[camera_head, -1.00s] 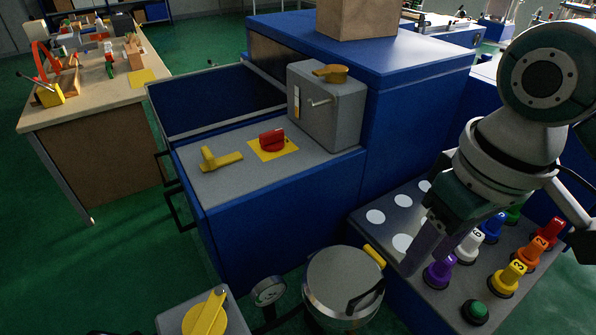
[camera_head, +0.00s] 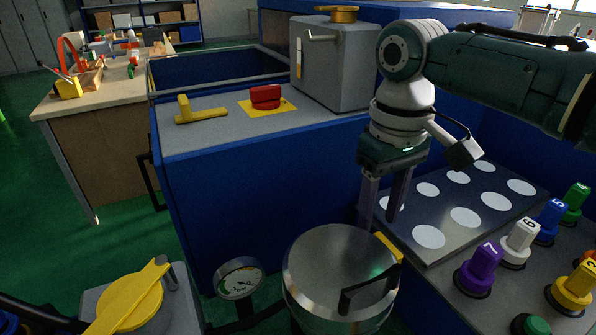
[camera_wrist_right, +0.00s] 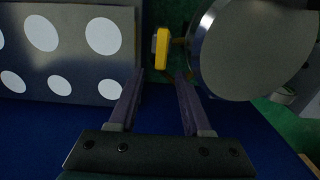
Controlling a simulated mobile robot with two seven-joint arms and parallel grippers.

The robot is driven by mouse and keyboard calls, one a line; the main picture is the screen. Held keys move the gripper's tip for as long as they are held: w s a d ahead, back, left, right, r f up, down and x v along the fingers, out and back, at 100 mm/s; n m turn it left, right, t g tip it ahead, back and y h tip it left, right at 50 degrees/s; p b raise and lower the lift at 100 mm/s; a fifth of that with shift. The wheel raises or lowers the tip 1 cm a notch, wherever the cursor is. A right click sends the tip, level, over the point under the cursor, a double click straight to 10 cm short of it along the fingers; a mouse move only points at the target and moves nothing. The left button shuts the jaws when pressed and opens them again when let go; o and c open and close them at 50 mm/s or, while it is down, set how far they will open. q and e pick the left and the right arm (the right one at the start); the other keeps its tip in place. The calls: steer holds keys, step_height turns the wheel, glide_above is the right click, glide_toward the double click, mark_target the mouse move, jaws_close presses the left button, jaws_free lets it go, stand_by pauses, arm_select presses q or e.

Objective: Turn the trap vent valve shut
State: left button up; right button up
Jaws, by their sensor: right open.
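A lidded metal pot (camera_head: 335,262), apparently the trap, stands at the front centre. A small yellow handle (camera_head: 382,240), probably its vent valve, sticks out from its right side. In the right wrist view this yellow handle (camera_wrist_right: 162,48) sits on a short stem beside the round pot (camera_wrist_right: 255,45). My right gripper (camera_head: 380,218) is open and empty, pointing down just behind the handle. In the wrist view the handle lies just beyond and between the two fingertips (camera_wrist_right: 159,76), apparently not touched. My left gripper is out of view.
A pressure gauge (camera_head: 240,279) stands left of the pot, and a large yellow rotary handle (camera_head: 130,302) is at lower left. A dark panel with white discs (camera_head: 465,216) and several numbered coloured knobs (camera_head: 482,268) are at right. A blue cabinet (camera_head: 270,175) stands behind.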

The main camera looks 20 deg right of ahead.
steer(key=shift+f, duration=1.35)
jaws_close()
